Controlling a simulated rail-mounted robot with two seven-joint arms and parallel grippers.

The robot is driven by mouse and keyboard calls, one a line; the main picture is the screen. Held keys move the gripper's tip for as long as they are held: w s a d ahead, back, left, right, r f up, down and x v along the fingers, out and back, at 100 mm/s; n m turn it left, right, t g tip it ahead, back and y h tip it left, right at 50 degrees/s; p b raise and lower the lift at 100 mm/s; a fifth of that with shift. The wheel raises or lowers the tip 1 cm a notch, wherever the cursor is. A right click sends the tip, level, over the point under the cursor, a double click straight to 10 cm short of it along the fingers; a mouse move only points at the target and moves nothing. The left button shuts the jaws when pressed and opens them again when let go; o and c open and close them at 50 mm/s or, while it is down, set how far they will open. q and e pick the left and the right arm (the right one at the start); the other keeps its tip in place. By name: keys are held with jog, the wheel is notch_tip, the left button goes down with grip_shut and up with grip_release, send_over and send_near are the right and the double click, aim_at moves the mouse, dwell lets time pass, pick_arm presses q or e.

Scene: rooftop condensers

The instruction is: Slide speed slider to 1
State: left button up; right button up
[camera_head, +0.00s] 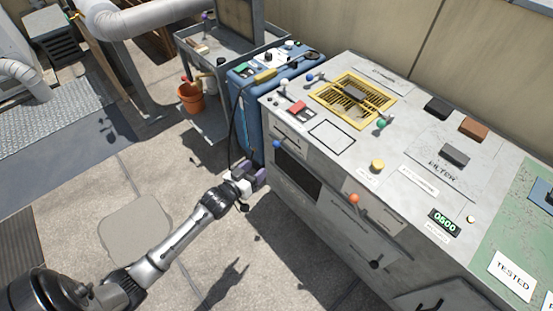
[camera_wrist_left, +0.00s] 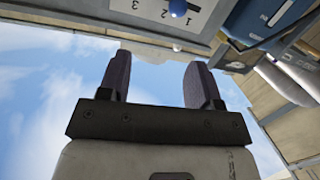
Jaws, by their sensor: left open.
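The speed slider's blue ball knob (camera_head: 277,144) shows on the upper front of the grey bench, near its left corner. In the left wrist view the blue knob (camera_wrist_left: 178,8) is at the top edge, on a pale plate with printed numerals 1, 2 and 3. The knob's exact setting is hard to tell. My left gripper (camera_head: 262,178) is below and slightly left of the knob, in front of the bench, apart from it. In the left wrist view its two dark fingers (camera_wrist_left: 157,72) are spread with nothing between them. My right gripper is out of view.
The grey bench (camera_head: 329,137) carries a yellow grille (camera_head: 352,97), a green knob (camera_head: 381,123) and a yellow button (camera_head: 377,166). An orange knob (camera_head: 354,198) is on its front. A blue case (camera_head: 250,105) stands close left. The floor at left is mostly clear.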

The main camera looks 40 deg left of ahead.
aim_at(277, 143)
pick_arm(q)
jog(key=shift+t, duration=0.7)
jog(key=w+a+f+b, duration=0.1)
jog(key=w+b, duration=0.2)
jog(key=w, duration=0.1)
jog(key=w+a+f+b, duration=0.1)
jog(key=w+b, duration=0.2)
jog(key=w, duration=0.2)
jog(key=w+a+f+b, duration=0.1)
jog(key=w+b, duration=0.2)
jog(key=w, duration=0.1)
jog(key=shift+w+f+b, duration=0.3)
jog(key=shift+w+f, duration=0.05)
jog(key=shift+w+r+b, duration=0.1)
jog(key=shift+w+b, duration=0.2)
jog(key=shift+w, duration=0.55)
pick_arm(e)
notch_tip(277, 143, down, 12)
pick_arm(q)
grip_shut()
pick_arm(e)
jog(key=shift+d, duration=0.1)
